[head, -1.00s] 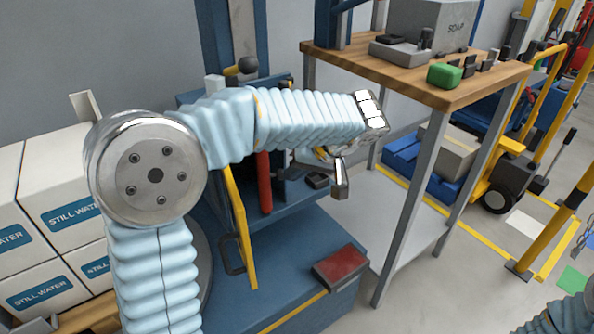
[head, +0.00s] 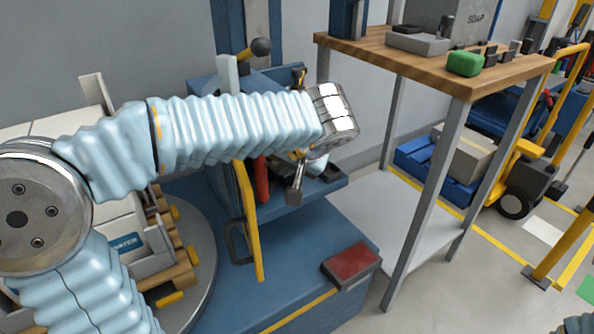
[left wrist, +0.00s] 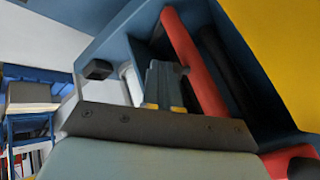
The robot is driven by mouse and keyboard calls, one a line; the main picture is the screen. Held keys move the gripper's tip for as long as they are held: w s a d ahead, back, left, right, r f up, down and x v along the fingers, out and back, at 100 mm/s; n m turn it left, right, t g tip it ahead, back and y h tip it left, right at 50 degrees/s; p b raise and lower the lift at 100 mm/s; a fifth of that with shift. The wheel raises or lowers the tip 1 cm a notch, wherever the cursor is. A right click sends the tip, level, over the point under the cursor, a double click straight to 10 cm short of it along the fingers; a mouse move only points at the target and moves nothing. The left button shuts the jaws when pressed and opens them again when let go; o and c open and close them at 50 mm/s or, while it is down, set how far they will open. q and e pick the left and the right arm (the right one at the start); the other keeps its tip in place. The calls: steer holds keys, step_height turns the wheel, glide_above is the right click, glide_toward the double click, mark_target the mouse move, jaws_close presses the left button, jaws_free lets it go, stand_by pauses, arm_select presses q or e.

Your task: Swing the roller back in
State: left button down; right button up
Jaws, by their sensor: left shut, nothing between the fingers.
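A red upright roller (head: 262,181) stands in the blue wrapping-machine carriage (head: 300,203), partly hidden by my left arm. It also shows in the left wrist view as a slanted red bar (left wrist: 196,66), with a black bar (left wrist: 226,75) beside it. A yellow panel (head: 249,222) with a dark loop handle (head: 235,243) stands open at the carriage's left. My left gripper (head: 293,194) is shut and empty, pointing down in front of the carriage, to the right of the red roller and apart from it. My right gripper is out of view.
A wooden-topped table (head: 470,82) with a green block (head: 465,64) stands at right. A red pedal-like block (head: 351,265) sits on the blue base. A loaded pallet (head: 172,275) stands on the round turntable at left. Floor at the lower right is open.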

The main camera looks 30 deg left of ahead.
arm_select(q)
steer(key=shift+s+a+m+t+b, duration=0.3)
steer(key=shift+s+a+m+b, duration=0.4)
steer(key=shift+a, duration=0.35)
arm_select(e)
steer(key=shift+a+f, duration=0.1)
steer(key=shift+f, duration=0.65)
